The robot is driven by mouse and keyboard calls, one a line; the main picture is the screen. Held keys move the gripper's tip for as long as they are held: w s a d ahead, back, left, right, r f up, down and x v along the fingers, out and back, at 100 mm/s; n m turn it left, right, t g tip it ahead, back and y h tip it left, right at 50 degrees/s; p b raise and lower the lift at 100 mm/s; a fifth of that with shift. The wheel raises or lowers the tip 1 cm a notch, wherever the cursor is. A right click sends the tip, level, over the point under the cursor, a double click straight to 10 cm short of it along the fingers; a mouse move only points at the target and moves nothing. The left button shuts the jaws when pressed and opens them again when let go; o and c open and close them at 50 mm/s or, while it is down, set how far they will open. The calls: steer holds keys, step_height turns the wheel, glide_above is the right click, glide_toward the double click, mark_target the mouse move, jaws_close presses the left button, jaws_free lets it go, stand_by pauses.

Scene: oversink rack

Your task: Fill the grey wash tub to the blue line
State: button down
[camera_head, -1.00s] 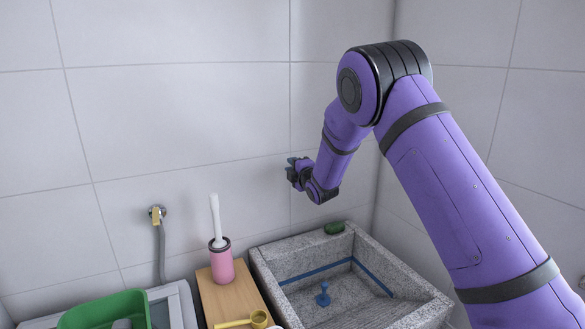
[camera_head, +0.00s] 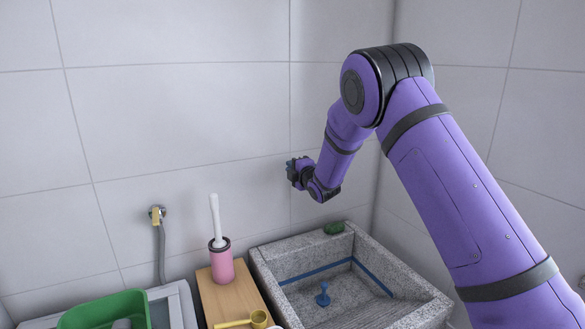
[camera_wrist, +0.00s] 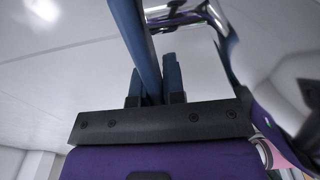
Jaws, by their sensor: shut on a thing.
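The grey wash tub (camera_head: 400,272) is a speckled stone basin at the lower right of the head view. A blue line (camera_head: 318,271) runs around its inner walls. A blue plug (camera_head: 322,296) stands on the tub floor, and I see no clear water surface. My gripper (camera_head: 292,171) is by the back wall, above and behind the tub. In the wrist view my gripper's blue fingers (camera_wrist: 156,60) are close together beside a chrome tap (camera_wrist: 178,12). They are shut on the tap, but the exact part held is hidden.
A green sponge (camera_head: 334,228) lies on the tub's back rim. To the left, a wooden board (camera_head: 223,297) carries a pink brush holder (camera_head: 222,264) and a yellow ladle (camera_head: 244,321). A green basin (camera_head: 105,311) is farther left. A wall valve with brass tap (camera_head: 156,215) feeds a hose.

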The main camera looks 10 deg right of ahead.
steer(key=shift+s+d+n+g+y, duration=0.1)
steer(key=shift+s+n+g+y, duration=0.3)
steer(key=shift+n+g+y, duration=0.35)
steer(key=shift+s+d+n+g+y, duration=0.15)
steer(key=shift+s+n+g+y, duration=0.2)
steer(key=shift+n+y, duration=0.45)
steer(key=shift+s+d+n+g+y, duration=0.1)
steer(key=shift+s+n+g+y, duration=0.35)
steer(key=shift+y, duration=0.6)
steer(key=c, duration=1.2)
jaws_free()
steer(key=v, duration=1)
steer(key=shift+s+d, duration=0.25)
steer(key=shift+d, duration=0.1)
